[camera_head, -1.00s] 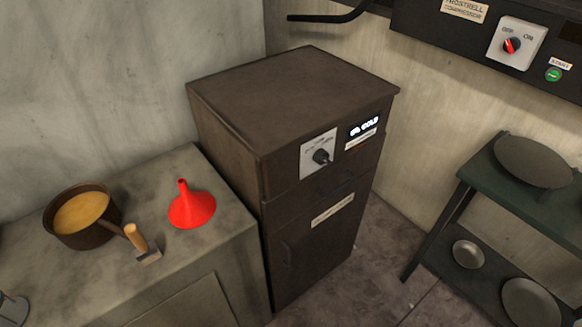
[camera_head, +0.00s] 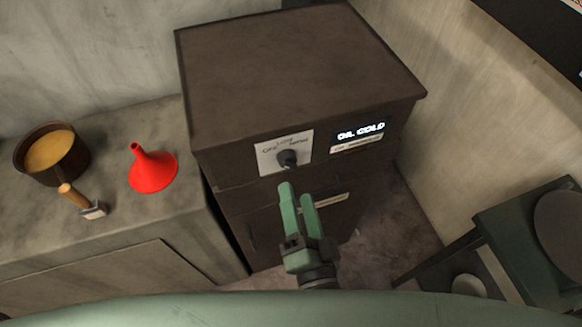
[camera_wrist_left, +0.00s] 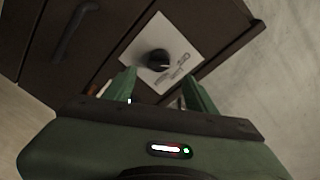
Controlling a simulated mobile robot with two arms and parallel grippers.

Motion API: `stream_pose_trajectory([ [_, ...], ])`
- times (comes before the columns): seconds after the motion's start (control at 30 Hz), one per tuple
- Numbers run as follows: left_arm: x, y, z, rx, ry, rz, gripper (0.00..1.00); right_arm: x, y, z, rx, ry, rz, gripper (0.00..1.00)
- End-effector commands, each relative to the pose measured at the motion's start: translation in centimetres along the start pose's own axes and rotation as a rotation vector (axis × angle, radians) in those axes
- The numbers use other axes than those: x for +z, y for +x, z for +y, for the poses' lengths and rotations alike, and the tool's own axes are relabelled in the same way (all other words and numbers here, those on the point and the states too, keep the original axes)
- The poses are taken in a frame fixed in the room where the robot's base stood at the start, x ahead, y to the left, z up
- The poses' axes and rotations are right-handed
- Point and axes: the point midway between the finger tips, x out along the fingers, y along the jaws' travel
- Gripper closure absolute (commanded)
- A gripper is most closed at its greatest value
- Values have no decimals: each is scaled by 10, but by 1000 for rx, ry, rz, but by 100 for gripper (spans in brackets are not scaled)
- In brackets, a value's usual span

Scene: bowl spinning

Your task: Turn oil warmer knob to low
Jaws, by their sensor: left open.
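The oil warmer (camera_head: 290,70) is a dark brown cabinet in the middle of the head view. Its black knob (camera_head: 287,158) sits on a white dial plate (camera_head: 269,153) marked with settings. The lit display (camera_head: 361,132) to the right reads "OIL COLD". My left gripper (camera_head: 297,192) is open and empty, with its green fingers just below and in front of the knob. In the left wrist view the knob (camera_wrist_left: 158,60) lies beyond and between the two fingertips, apart from them. The knob's exact setting is hard to read. My right gripper is not in view.
A counter on the left holds a pot of yellowish liquid (camera_head: 50,152), a red funnel (camera_head: 153,170) and a wooden-handled brush (camera_head: 80,200). A dark green shelf (camera_head: 520,220) with a pan stands at the right. Floor shows between the cabinet and shelf.

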Motion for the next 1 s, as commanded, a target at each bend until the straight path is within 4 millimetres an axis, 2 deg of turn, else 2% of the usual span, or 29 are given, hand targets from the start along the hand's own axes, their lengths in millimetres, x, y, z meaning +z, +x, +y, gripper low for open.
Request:
stream_pose_trajectory([
  [0.17, -2, 29, -3, -3, 2, 1, 44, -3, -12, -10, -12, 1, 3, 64],
  [0.4, -1, 62, -1, 0, 5, 1, 44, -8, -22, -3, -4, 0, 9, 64],
  [0.53, 0, 69, 0, 1, 3, 1, 44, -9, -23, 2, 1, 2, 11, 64],
  [0.77, 1, 70, 1, 2, 3, 0, 44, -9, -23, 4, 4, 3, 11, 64],
  [0.8, 1, 70, 1, 2, 3, 0, 47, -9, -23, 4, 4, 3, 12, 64],
  [1.0, 0, 70, 1, 2, 3, 1, 100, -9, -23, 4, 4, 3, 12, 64],
])
